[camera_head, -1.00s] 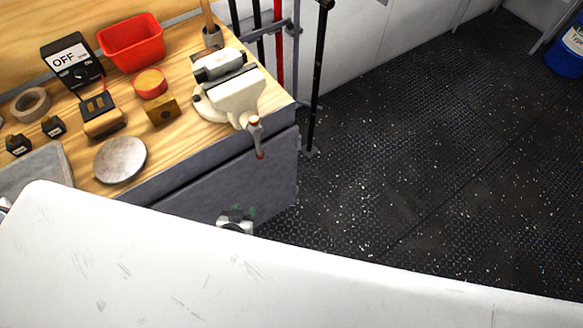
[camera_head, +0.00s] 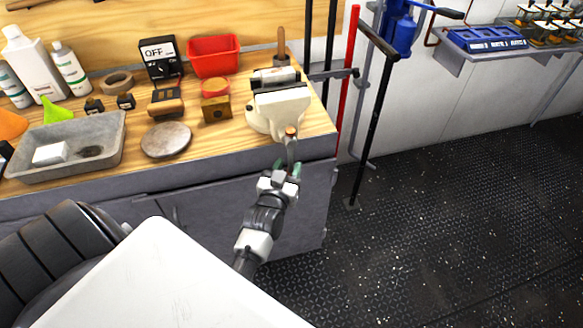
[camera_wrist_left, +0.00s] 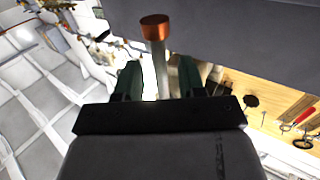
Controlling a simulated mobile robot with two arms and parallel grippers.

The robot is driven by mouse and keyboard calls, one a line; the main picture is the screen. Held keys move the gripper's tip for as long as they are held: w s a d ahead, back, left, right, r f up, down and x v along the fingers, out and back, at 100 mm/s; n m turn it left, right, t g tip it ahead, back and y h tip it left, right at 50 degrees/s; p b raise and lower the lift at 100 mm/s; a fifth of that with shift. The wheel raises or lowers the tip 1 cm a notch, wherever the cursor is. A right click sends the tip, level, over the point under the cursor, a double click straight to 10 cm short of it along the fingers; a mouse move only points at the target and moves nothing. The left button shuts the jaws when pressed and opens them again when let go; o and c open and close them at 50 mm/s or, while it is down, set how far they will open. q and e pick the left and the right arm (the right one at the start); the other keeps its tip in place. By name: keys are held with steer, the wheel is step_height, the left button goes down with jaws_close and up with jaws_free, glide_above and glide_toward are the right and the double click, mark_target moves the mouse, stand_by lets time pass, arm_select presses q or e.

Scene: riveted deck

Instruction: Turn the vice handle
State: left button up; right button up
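The white vice (camera_head: 277,108) is mounted at the right front corner of the wooden workbench. Its handle (camera_head: 291,149), a short metal bar with a copper-coloured end, hangs roughly upright in front of the bench edge. My left gripper (camera_head: 287,170) reaches up to the handle's lower part from below. In the left wrist view, the handle (camera_wrist_left: 160,70) runs between the two green fingers of my left gripper (camera_wrist_left: 160,80). The fingers stand apart with some gap beside the bar, so the gripper looks open around it. My right gripper is not in view.
The workbench (camera_head: 215,142) carries a red bin (camera_head: 213,56), a round metal disc (camera_head: 166,140), a brass block (camera_head: 216,108) and a grey tray (camera_head: 110,150). Red and black upright bars (camera_head: 372,120) stand just right of the vice. The dark floor (camera_head: 450,220) at right is clear.

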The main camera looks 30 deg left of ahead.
arm_select(q)
steer(key=shift+b+x, duration=0.3)
steer(key=shift+x, duration=0.9)
jaws_close()
